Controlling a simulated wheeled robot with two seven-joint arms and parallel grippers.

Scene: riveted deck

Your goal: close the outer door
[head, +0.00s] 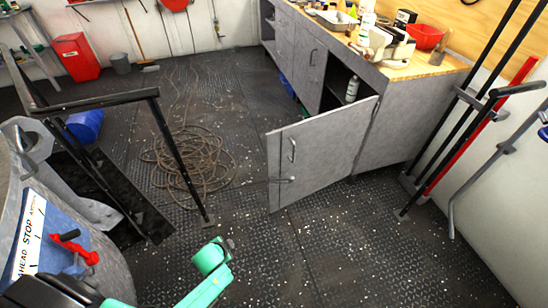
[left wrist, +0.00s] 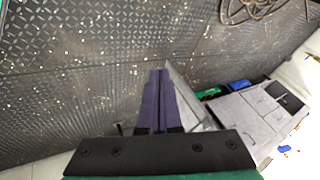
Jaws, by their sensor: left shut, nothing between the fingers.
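The outer door (head: 328,150) is a grey panel hinged on the near end of the workbench cabinet. It stands swung well open over the deck, with a handle (head: 292,150) near its free edge. The dark cabinet opening shows behind it, with a white bottle (head: 352,88) inside. In the left wrist view my left gripper (left wrist: 160,74) has its purple fingers together with nothing between them. A grey panel that looks like the door (left wrist: 190,92) shows just beyond and beside the fingers; I cannot tell whether they touch. My right gripper is not in view.
The grey cabinet (head: 375,130) carries a wooden top with a red bowl (head: 426,36) and tools. A coil of rope (head: 190,165) lies on the deck left of the door. A black railing (head: 180,155) stands further left. Bars (head: 480,110) lean at the right wall.

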